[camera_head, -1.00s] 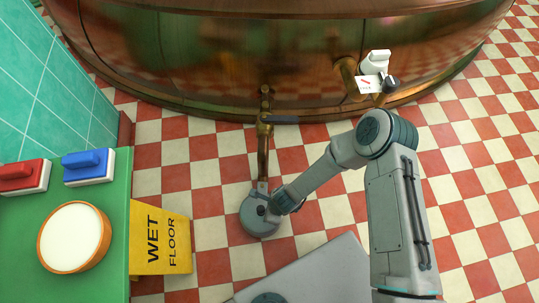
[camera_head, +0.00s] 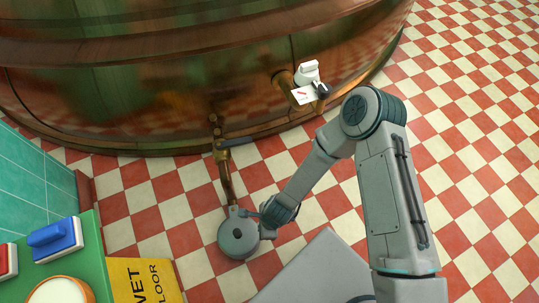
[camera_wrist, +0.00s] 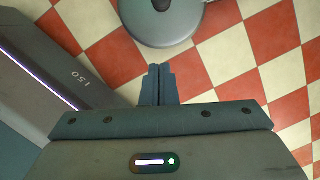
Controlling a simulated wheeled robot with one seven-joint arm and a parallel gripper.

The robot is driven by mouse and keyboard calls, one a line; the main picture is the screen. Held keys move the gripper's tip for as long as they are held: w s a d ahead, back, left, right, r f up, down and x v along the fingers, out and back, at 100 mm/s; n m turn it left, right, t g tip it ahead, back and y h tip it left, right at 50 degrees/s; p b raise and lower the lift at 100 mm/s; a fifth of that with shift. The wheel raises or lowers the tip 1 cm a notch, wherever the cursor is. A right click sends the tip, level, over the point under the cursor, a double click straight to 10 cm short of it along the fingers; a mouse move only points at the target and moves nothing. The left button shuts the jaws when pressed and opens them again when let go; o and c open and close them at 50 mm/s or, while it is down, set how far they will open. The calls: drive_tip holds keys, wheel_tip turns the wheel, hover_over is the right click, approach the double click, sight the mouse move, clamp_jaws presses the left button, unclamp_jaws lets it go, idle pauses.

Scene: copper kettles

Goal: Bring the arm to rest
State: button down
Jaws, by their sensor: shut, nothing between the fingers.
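My gripper (camera_wrist: 158,70) shows in the wrist view with its two dark fingers side by side and touching. Nothing is between them. In the head view my arm rises at the right, bends at the elbow and reaches down left to its wrist end, low over the checkered floor. The fingers are hard to make out there.
At lower left are a green bench (camera_head: 90,258) with a blue block (camera_head: 54,238) and a yellow wet-floor sign (camera_head: 140,280). Checkered floor (camera_head: 470,170) lies clear at right.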

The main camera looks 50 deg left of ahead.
drive_tip(key=w+r+n+t+y+p, duration=0.1)
drive_tip(key=w+r+p, duration=0.3)
drive_tip(key=w+r, duration=0.5)
drive_tip(key=w+r+n+p, duration=0.25)
drive_tip(key=w+r, duration=0.35)
drive_tip(key=r, duration=0.5)
drive_tip(key=w+d+r+n+p, duration=0.1)
drive_tip(key=w+d+r+p, duration=0.25)
drive_tip(key=r, duration=0.35)
drive_tip(key=w+d+r+t+p, duration=0.1)
drive_tip(key=w+d+r+p, duration=0.1)
drive_tip(key=w+r, duration=0.3)
drive_tip(key=w+d+r+n+p, duration=0.1)
drive_tip(key=w+d+r+p, duration=0.1)
drive_tip(key=r, duration=0.6)
drive_tip(key=w+d+r+n+t+p, duration=0.1)
drive_tip(key=d+r+p, duration=0.2)
drive_tip(key=d+r, duration=0.55)
drive_tip(key=w+d+r+n+t+p, duration=0.15)
drive_tip(key=d+r+p, duration=0.3)
drive_tip(key=r, duration=0.65)
drive_tip(key=s+d+r+h+p, duration=0.1)
drive_tip(key=s+d+r+p, duration=0.2)
drive_tip(key=d+r, duration=0.5)
drive_tip(key=s+d+r+h+p, duration=0.1)
drive_tip(key=s+d+r+p, duration=0.3)
drive_tip(key=d+r, duration=0.5)
drive_tip(key=shift+s+r+h, duration=0.4)
drive_tip(key=shift+s+r, duration=0.1)
drive_tip(key=shift+s, duration=0.05)
